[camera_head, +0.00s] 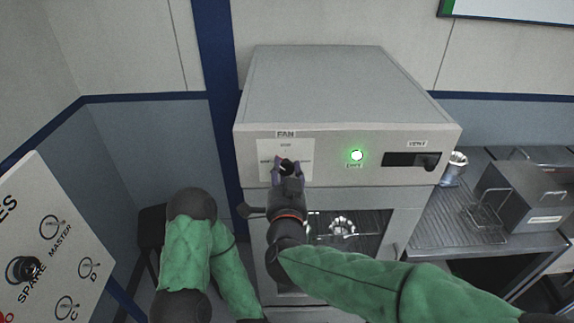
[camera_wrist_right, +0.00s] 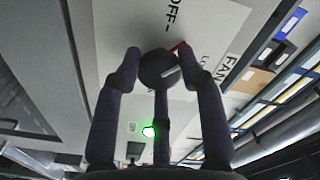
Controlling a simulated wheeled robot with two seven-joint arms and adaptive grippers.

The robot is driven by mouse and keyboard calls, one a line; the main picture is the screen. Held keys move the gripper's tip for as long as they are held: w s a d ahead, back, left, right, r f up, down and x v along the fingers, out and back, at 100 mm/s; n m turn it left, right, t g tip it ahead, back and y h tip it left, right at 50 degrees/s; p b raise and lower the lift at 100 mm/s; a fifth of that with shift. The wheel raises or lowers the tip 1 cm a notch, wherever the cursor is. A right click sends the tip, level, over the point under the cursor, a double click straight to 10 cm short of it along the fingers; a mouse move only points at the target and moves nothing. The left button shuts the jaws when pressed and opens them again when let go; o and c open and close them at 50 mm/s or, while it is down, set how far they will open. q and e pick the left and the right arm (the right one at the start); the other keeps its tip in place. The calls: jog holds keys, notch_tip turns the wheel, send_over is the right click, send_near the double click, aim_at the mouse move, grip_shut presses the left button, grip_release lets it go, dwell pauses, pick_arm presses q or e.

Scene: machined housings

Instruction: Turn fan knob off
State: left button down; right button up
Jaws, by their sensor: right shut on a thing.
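The fan knob (camera_head: 287,165) is a small black round knob on a white plate (camera_head: 267,148) under the FAN label, on the front of a grey machine (camera_head: 330,90). My right gripper (camera_head: 288,172) is at the knob, with a finger on each side, shut on it. In the right wrist view the knob (camera_wrist_right: 160,69) sits between the fingertips of the gripper (camera_wrist_right: 162,68). A pale mark shows on the knob, and the plate behind reads OFF. Fingers hide part of the plate's lettering. My left gripper is not in view; only my left arm shows at the lower left.
A green light (camera_head: 357,155) glows right of the knob, with a dark vent slot (camera_head: 412,161) beyond it. A glass-fronted chamber is below. A metal bench (camera_head: 430,225) with a grey box (camera_head: 525,200) stands at right. A sloped key board (camera_head: 50,250) is at left.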

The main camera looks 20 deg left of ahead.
jog(key=n+p, duration=0.2)
jog(key=n, duration=0.1)
jog(key=shift+a+f+n, duration=0.1)
jog(key=shift+f+n, duration=0.05)
jog(key=shift+n, duration=0.25)
jog(key=n+p, duration=0.2)
jog(key=n, duration=0.1)
jog(key=shift+s+f, duration=0.1)
jog(key=shift+f, duration=0.15)
jog(key=shift+f+n+p, duration=0.3)
jog(key=shift+n+p, duration=0.2)
jog(key=shift+n, duration=0.6)
jog(key=shift+f, duration=0.1)
jog(key=o, duration=1)
jog(key=shift+o, duration=0.8)
jog(key=shift+r, duration=0.4)
jog(key=shift+s+r, duration=0.1)
jog(key=shift+s, duration=0.1)
jog(key=v, duration=1.1)
jog(key=shift+s+d, duration=0.25)
